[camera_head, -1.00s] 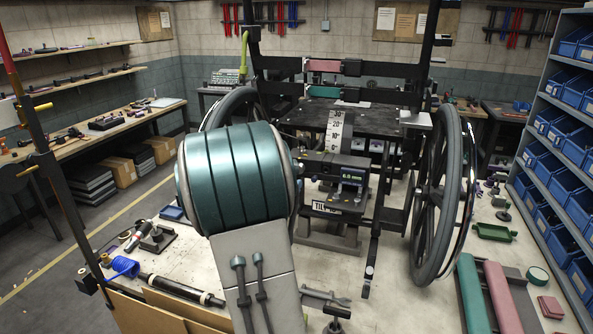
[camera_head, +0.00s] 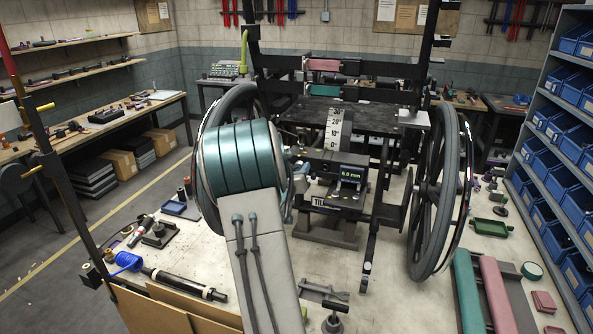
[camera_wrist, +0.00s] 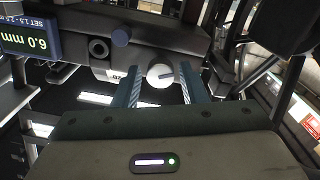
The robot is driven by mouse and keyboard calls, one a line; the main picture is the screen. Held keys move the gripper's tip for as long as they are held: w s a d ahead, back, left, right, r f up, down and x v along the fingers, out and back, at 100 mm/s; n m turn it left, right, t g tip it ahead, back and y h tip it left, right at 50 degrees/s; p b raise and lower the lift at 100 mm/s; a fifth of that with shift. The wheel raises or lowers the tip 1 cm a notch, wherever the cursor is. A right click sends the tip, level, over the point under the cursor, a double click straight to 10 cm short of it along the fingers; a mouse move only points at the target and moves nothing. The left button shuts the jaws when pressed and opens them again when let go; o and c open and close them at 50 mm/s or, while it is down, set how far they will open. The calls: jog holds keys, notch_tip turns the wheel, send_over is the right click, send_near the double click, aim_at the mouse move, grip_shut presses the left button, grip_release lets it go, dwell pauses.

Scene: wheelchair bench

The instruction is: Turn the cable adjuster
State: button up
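The wheelchair frame (camera_head: 345,118) stands on the bench. Under its seat is a dark unit with a lit display (camera_head: 351,174) reading 6.0 mm; the display also shows at the left of the wrist view (camera_wrist: 28,38). In the wrist view my gripper (camera_wrist: 160,92) is open. Its two blue-grey fingers stand on either side of a round white knob (camera_wrist: 160,76) with a dark slot line. Contact cannot be told. In the head view my arm mostly hides the gripper.
The large wheels (camera_head: 437,190) flank the unit. A tilt scale (camera_head: 334,130) stands above it. Pink and green pads (camera_head: 494,290) lie at the bench's right, beside blue bin shelves (camera_head: 570,130). A black strut (camera_head: 185,284) and blue coil (camera_head: 127,261) lie front left.

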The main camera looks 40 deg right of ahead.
jog(key=c, duration=0.6)
jog(key=shift+f+m+b, duration=0.1)
jog(key=shift+m+b, duration=0.2)
jog(key=shift+b, duration=0.45)
